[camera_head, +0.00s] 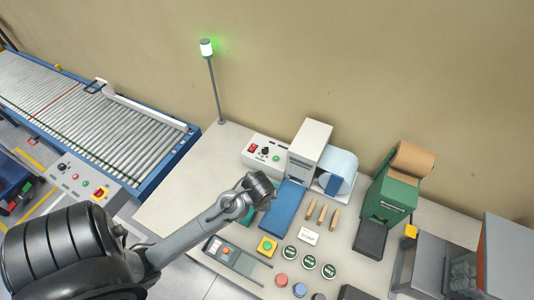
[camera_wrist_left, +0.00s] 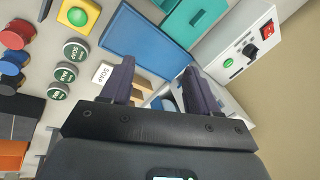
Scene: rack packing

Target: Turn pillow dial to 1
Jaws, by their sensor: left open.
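A white control box (camera_head: 258,154) stands at the back of the table, left of a tall white machine. It bears a black dial (camera_head: 265,151), a red switch and a green button. In the left wrist view the dial (camera_wrist_left: 250,49) shows at the upper right, between the red switch (camera_wrist_left: 267,29) and the green button (camera_wrist_left: 228,62). Its setting is too small to read. My left gripper (camera_wrist_left: 158,75) is open and empty, with the dial outside its fingers. In the head view my left gripper (camera_head: 259,188) hangs in front of the box, apart from it. My right gripper is not in view.
A blue pad (camera_head: 284,205) lies in front of the tall white machine (camera_head: 309,148) with its film roll (camera_head: 342,168). Round labelled tins (camera_head: 308,262), wooden pieces (camera_head: 321,214) and a yellow-based button (camera_head: 267,246) are nearby. A green dispenser (camera_head: 388,196) stands right. The table's left side is clear.

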